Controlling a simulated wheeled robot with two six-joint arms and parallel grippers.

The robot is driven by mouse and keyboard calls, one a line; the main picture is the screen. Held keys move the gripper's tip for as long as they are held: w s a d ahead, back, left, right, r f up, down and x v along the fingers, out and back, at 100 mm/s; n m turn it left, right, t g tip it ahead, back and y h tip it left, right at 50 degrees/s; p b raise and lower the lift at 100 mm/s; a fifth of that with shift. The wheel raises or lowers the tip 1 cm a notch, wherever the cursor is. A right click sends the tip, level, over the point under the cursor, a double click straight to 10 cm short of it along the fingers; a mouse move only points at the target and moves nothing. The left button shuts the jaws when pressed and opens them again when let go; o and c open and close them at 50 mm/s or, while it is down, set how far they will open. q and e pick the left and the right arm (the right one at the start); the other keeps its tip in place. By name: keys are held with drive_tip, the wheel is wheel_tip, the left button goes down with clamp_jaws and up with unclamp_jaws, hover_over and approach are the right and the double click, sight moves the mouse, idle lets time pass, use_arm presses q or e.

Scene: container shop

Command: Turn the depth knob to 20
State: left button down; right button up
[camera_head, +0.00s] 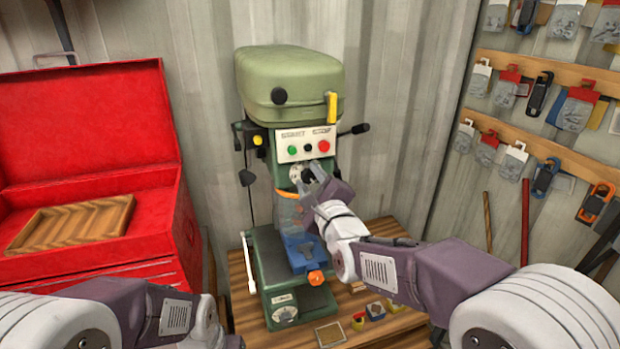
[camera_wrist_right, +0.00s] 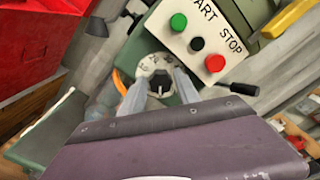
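The depth knob (camera_wrist_right: 160,82) is a small black knob on a round pale dial (camera_wrist_right: 152,64), just below the drill press's START/STOP panel. In the head view the dial (camera_head: 296,172) is partly hidden behind my right gripper. My right gripper (camera_head: 309,174) is in front of the knob. In the right wrist view its two fingers (camera_wrist_right: 161,76) stand apart, one on each side of the knob, with a narrow gap visible; contact is not clear. The dial's numbers are too small to read. My left gripper (camera_head: 228,341) is at the bottom edge, mostly cut off.
The green drill press (camera_head: 290,80) stands on a wooden bench (camera_head: 240,290). Its button panel (camera_head: 305,143) is close above my right gripper. An open red toolbox (camera_head: 180,215) with a wooden tray (camera_head: 75,222) is at left. Hanging tools line the right wall.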

drive_tip(key=shift+d, duration=0.1)
clamp_jaws()
drive_tip(key=shift+f+n+b, duration=0.15)
drive_tip(key=shift+n+b, duration=0.45)
drive_tip(key=shift+b, duration=0.25)
drive_tip(key=n+b, duration=0.2)
drive_tip(key=shift+f+b, duration=0.1)
drive_tip(key=shift+b, duration=0.2)
drive_tip(key=n+b, duration=0.2)
drive_tip(key=n, duration=0.2)
drive_tip(key=shift+b, duration=0.3)
drive_tip(key=n+b, duration=0.1)
drive_tip(key=n, duration=0.3)
drive_tip(key=shift+n+b, duration=0.3)
drive_tip(key=shift+b, duration=0.1)
drive_tip(key=n, duration=0.2)
drive_tip(key=shift+n, duration=0.3)
drive_tip(key=n, duration=0.2)
drive_tip(key=shift+n, duration=0.4)
drive_tip(key=n, duration=0.5)
drive_tip(key=n+p, duration=0.1)
drive_tip(key=n, duration=0.5)
drive_tip(key=shift+f, duration=0.1)
drive_tip(key=n+p, duration=0.1)
drive_tip(key=n, duration=0.5)
drive_tip(key=n+p, duration=0.1)
drive_tip(key=n, duration=0.4)
drive_tip(key=shift+n, duration=0.4)
